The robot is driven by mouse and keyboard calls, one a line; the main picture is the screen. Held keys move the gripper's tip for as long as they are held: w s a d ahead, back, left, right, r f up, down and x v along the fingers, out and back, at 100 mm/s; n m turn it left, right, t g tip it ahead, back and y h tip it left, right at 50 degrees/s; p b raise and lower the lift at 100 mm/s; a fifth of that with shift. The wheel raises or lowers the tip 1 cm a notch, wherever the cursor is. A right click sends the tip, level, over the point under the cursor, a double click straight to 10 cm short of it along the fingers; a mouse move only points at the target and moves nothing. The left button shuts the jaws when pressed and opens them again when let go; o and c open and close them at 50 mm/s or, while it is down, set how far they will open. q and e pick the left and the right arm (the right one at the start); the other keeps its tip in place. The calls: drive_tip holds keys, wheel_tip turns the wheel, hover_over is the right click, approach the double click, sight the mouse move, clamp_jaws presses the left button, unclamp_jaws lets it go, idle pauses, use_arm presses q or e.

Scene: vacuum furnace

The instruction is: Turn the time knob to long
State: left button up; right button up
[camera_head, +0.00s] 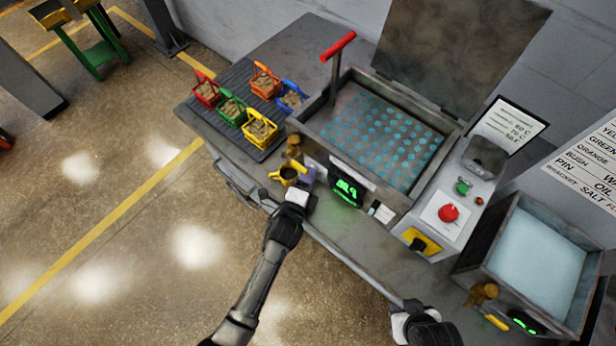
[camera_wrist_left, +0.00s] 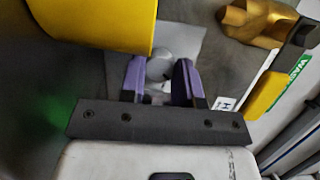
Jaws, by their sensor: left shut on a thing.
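In the left wrist view, a grey round knob (camera_wrist_left: 160,66) on a light plate sits between the two purple fingers of my left gripper (camera_wrist_left: 160,82). I take it for the time knob; the fingers are shut on it. In the head view my left gripper (camera_head: 308,177) is at the front panel of the open machine, left of the green-lit display (camera_head: 346,190), and hides the knob. The knob's pointer and its markings cannot be read. My right gripper (camera_head: 413,325) is at the bottom edge, away from the panel; its fingers cannot be made out.
A yellow part (camera_wrist_left: 95,22) and a brass fitting (camera_wrist_left: 258,20) are close to my left gripper. The machine's lid (camera_head: 450,50) stands open. Several colored baskets (camera_head: 262,132) stand on the left. A red knob (camera_head: 448,212) and a water tank (camera_head: 535,260) are on the right.

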idle(0.4)
use_arm(q)
drive_tip(key=o, duration=0.9)
drive_tip(key=v, duration=1.3)
drive_tip(key=shift+s+a, duration=0.2)
drive_tip(key=shift+s, duration=0.15)
drive_tip(key=shift+w+r, duration=0.1)
